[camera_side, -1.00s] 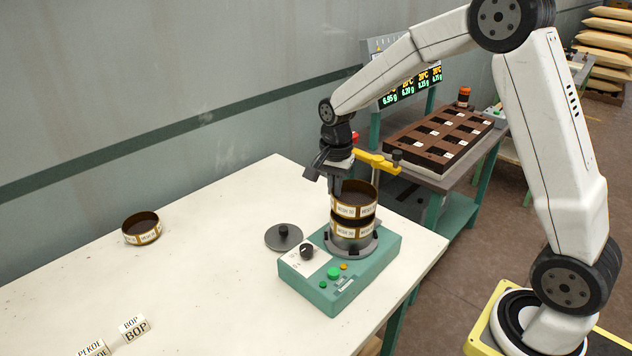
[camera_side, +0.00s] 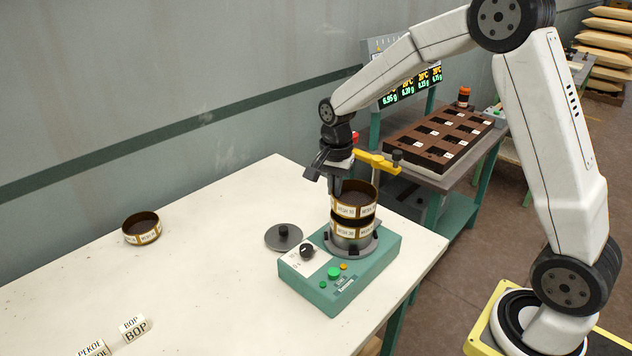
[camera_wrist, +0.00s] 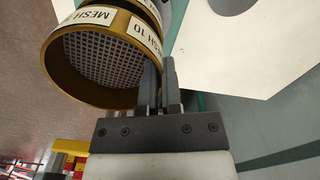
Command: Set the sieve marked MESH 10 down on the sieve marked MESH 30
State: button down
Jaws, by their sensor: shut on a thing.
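The MESH 10 sieve (camera_wrist: 105,62) is a brass ring with a mesh floor, its label readable in the wrist view. It is also the upper ring (camera_side: 355,210) in the side view. My gripper (camera_wrist: 163,85) is shut on its wall; it also shows in the side view (camera_side: 336,186). A second labelled sieve (camera_side: 352,242) sits directly below on the green shaker base (camera_side: 365,268); its label looks like MESH 30 but is small. The rings are lined up, with a dark band between them. I cannot tell whether they touch.
Another brass sieve (camera_side: 142,238) stands at the table's far left. A grey lid (camera_side: 283,238) lies left of the shaker. White BOP (camera_side: 134,328) and PEKOE (camera_side: 94,349) blocks are at the front left. A yellow clamp arm (camera_side: 375,161) is just behind my gripper. The middle table is clear.

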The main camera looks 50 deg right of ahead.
jog(key=shift+f, duration=1.1)
jog(key=c, duration=0.7)
grip_release()
jog(key=shift+c, duration=0.2)
jog(key=shift+r, duration=0.1)
jog(key=shift+r, duration=3.8)
jog(key=shift+s+a+f+n, duration=0.3)
jog(key=shift+s+n, duration=0.2)
jog(key=s+a+f+n+t, duration=0.1)
jog(key=s+a+f+n, duration=0.1)
jog(key=s+n, duration=0.4)
jog(key=s+a+f+n+t, duration=0.1)
jog(key=s+a+f+n, duration=0.1)
jog(key=s+f+n, duration=0.2)
jog(key=s+n, duration=0.3)
jog(key=s, duration=0.2)
jog(key=shift+s+a+f+t, duration=0.2)
jog(key=shift+a+f+t, duration=0.1)
jog(key=shift+a+f, duration=0.1)
